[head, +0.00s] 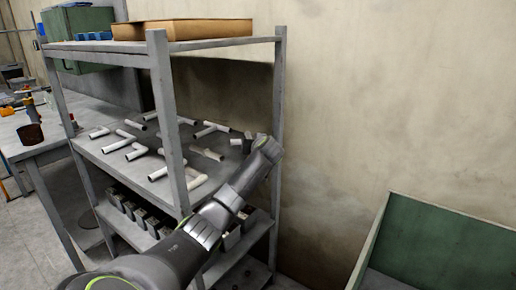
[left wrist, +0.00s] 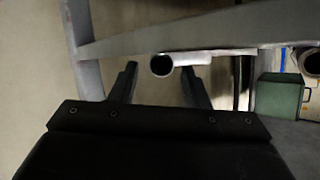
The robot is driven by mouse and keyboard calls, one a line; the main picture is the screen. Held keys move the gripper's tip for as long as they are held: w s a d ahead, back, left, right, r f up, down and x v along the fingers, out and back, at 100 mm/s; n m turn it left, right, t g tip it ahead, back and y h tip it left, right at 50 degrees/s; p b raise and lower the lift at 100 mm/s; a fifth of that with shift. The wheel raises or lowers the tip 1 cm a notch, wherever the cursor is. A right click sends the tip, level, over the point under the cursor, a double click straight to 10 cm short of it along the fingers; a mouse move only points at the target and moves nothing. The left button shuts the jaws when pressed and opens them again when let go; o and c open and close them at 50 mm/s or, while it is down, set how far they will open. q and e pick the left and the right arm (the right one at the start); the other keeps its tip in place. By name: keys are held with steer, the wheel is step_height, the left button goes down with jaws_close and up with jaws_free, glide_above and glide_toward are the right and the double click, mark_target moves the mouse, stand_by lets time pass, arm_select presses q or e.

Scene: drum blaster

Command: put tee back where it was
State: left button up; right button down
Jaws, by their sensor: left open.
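Several pale grey pipe tees (head: 134,152) lie on the middle shelf (head: 95,148) of a grey metal rack in the head view. My left arm reaches up to the right end of that shelf, with its gripper (head: 247,143) small and partly hidden by the wrist. In the left wrist view my left gripper (left wrist: 160,72) is open. A tee (left wrist: 190,59) shows between and just past its fingertips, one round open end facing the camera. Whether the fingers touch it I cannot tell. My right gripper is not in view.
Rack posts (head: 165,110) stand close to my arm. A cardboard tray (head: 190,29) and a green box (head: 80,22) are on top. Dark bins (head: 135,212) fill the lower shelf. A green container (head: 430,245) stands at right. A workbench (head: 40,145) is at left.

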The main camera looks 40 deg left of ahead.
arm_select(q)
steer(key=p+v, duration=0.1)
steer(key=v, duration=1)
steer(key=s+d+f+m+g+h, duration=0.1)
steer(key=s+d+f+m+h, duration=0.3)
steer(key=f, duration=0.7)
steer(key=s+d+f+g, duration=0.15)
steer(key=s+f, duration=0.35)
steer(key=f, duration=0.6)
steer(key=s+d+f+m+g+h, duration=0.15)
steer(key=s+d+f, duration=0.3)
steer(key=f, duration=0.55)
steer(key=s+d+f+g+h, duration=0.1)
steer(key=s+d+f, duration=0.3)
steer(key=s, duration=0.6)
steer(key=s+d+f+m+g+h, duration=0.1)
steer(key=s+d+f, duration=0.3)
steer(key=s+f, duration=0.4)
steer(key=s+d+f+m+g+h, duration=0.1)
steer(key=s+d+f+h, duration=0.2)
steer(key=s, duration=0.9)
step_height(320, 180, down, 3)
steer(key=shift+s+d+r+h, duration=0.1)
steer(key=shift+s+d+h, duration=0.2)
steer(key=shift+d, duration=0.85)
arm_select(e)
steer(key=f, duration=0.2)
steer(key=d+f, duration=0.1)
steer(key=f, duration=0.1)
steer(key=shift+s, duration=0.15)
